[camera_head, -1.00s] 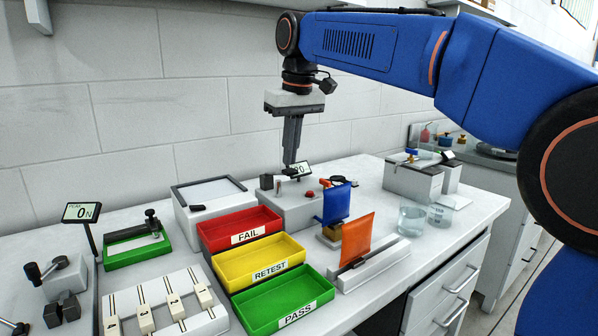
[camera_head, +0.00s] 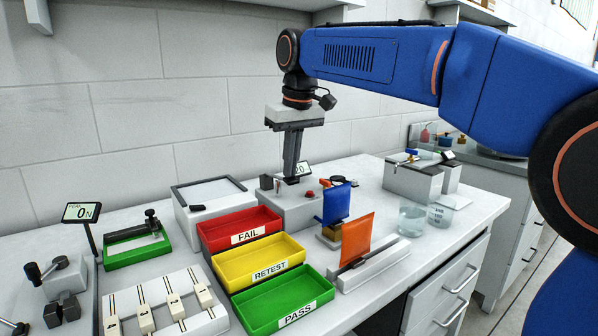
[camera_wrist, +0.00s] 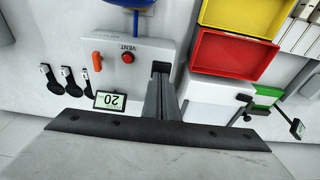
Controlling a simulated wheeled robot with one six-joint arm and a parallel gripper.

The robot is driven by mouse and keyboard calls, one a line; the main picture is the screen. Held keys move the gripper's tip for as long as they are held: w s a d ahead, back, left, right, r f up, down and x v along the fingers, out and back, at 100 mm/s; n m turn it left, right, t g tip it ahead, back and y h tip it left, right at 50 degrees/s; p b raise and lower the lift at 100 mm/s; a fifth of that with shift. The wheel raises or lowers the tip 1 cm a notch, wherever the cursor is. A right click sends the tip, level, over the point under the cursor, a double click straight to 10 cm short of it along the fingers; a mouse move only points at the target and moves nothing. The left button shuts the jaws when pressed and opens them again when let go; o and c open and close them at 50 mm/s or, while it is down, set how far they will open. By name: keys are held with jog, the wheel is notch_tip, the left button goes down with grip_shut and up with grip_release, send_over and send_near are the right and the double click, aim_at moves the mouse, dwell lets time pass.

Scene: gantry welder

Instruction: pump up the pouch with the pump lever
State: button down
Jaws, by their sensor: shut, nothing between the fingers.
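The pump is a light grey box (camera_head: 284,208) at the back of the bench, with a red VENT button (camera_head: 309,195) and an orange handle (camera_head: 325,183). My gripper (camera_head: 291,180) points down over its left part, shut and empty. In the wrist view the fingertips (camera_wrist: 161,80) are at the dark pump lever (camera_wrist: 161,67). They look in contact, but the fingers hide much of the lever. A blue pouch (camera_head: 337,203) stands upright in front of the pump. A small display (camera_wrist: 110,101) beside the pump reads 20.
Red FAIL (camera_head: 214,245), yellow RETEST (camera_head: 228,281) and green PASS (camera_head: 243,318) trays stand in front, to the left. An orange pouch (camera_head: 357,238) stands upright in a grey holder. Glass beakers (camera_head: 412,218) stand to the right. Several black-handled tools (camera_wrist: 70,80) lie by the display.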

jog(key=shift+f, duration=0.95)
jog(key=shift+r, duration=2.45)
jog(key=shift+f, duration=0.1)
jog(key=shift+f, duration=2.35)
jog(key=shift+r, duration=2.45)
